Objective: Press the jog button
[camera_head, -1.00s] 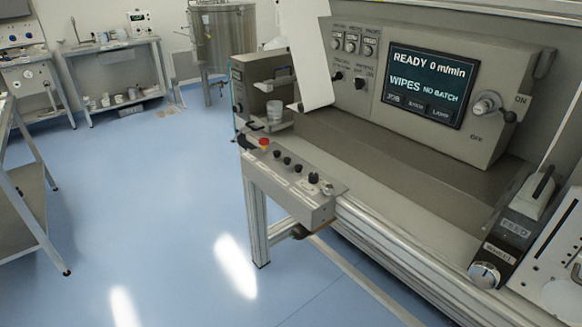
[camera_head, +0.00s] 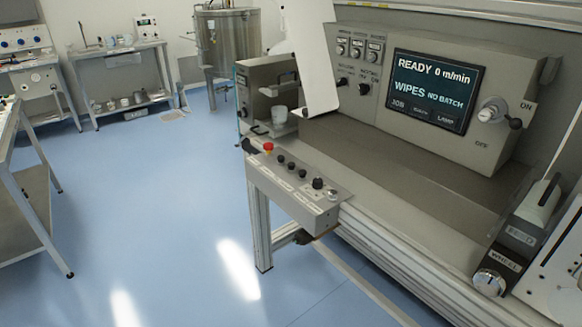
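A grey control box (camera_head: 290,184) sits on the near left corner of the web converter. Its sloped top carries a red button (camera_head: 268,148) at the far end, then a row of several small black buttons (camera_head: 291,166), a black knob (camera_head: 318,183) and a light round control (camera_head: 332,194) at the near end. The printed labels are too small to read, so I cannot tell which is the jog button. The converter's screen (camera_head: 433,88) reads READY 0 m/min, WIPES, NO BATCH. Neither of my grippers is in view.
The rotary ON/OFF switch (camera_head: 493,110) is right of the screen. A white web (camera_head: 311,60) hangs left of it. A knob (camera_head: 489,283) sits at lower right. A metal cart (camera_head: 30,200) stands at left. The blue floor (camera_head: 160,200) between is clear.

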